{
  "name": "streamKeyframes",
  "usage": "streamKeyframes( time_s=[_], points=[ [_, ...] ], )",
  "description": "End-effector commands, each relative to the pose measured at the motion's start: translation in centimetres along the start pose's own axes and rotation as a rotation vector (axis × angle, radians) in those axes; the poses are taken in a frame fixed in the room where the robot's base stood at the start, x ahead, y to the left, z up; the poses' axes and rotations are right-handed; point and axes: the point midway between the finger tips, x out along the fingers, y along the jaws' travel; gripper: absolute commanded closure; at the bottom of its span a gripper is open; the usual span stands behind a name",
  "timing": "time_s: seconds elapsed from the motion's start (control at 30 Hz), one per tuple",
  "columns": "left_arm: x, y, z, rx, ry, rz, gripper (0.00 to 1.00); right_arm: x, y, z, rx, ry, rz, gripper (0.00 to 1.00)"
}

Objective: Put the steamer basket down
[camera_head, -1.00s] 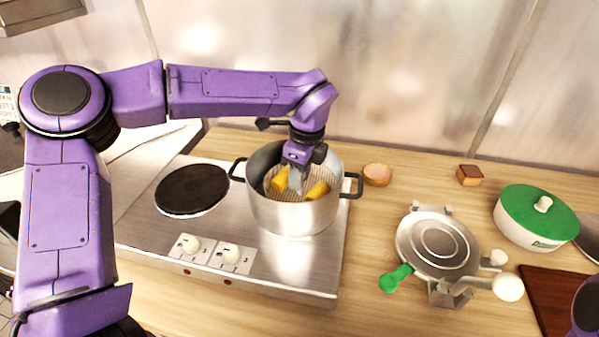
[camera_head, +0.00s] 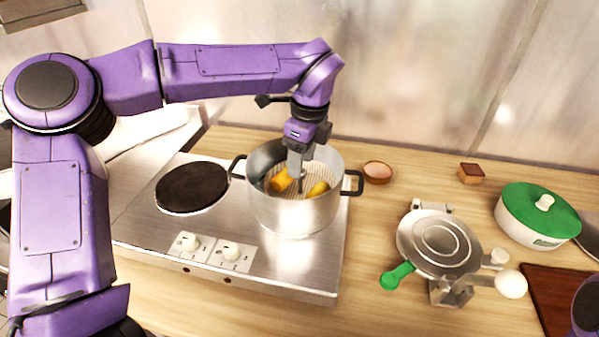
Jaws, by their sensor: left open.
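The steamer basket (camera_head: 318,172) is a ribbed, pale insert sitting inside a steel pot (camera_head: 290,214) with two dark side handles. Yellow pieces of food (camera_head: 281,181) lie in the basket. The pot stands on the right side of the steel hob. My left gripper (camera_head: 298,187) is open and points down into the pot mouth, above the basket between the yellow pieces. Whether its fingertips touch anything is hard to tell. The lower part of the basket is hidden by the pot wall. Only a purple piece of my right arm shows at the lower right edge; its gripper is out of view.
The hob (camera_head: 290,268) has a bare dark plate (camera_head: 192,187) at left. Right of the pot stand a small bowl (camera_head: 377,172), a brown block (camera_head: 471,173), a round waffle-iron-like appliance (camera_head: 437,243) with a green handle, and a green-lidded pot (camera_head: 538,214). Wood counter between them is clear.

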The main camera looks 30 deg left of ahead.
Motion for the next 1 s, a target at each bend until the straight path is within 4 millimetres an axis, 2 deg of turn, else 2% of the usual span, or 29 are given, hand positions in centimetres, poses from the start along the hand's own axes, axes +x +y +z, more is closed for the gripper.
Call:
streamKeyframes(
  time_s=[0.1, 0.2, 0.33, 0.47, 1.0],
  points=[
    [-3.1, -0.1, -0.1, -0.001, -0.002, -0.006, 0.48, 0.6, -0.1, 0.3, 0.0, 0.0, 0.0, 0.57],
    [-5.4, 0.0, -0.1, -0.001, -0.001, -0.005, 0.48, 0.8, -0.1, 0.3, 0.0, 0.0, 0.0, 0.57],
    [-7.2, 0.0, 0.0, 0.001, -0.002, -0.002, 0.48, 0.8, -0.1, 0.3, 0.0, 0.0, 0.0, 0.57],
    [-7.8, 0.0, 0.0, 0.001, -0.001, -0.001, 0.48, 0.8, -0.1, 0.3, 0.0, 0.0, 0.0, 0.57],
    [-7.8, 0.0, 0.0, 0.002, 0.0, -0.001, 0.48, 0.8, -0.1, 0.3, 0.0, 0.0, 0.0, 0.57]
  ],
)
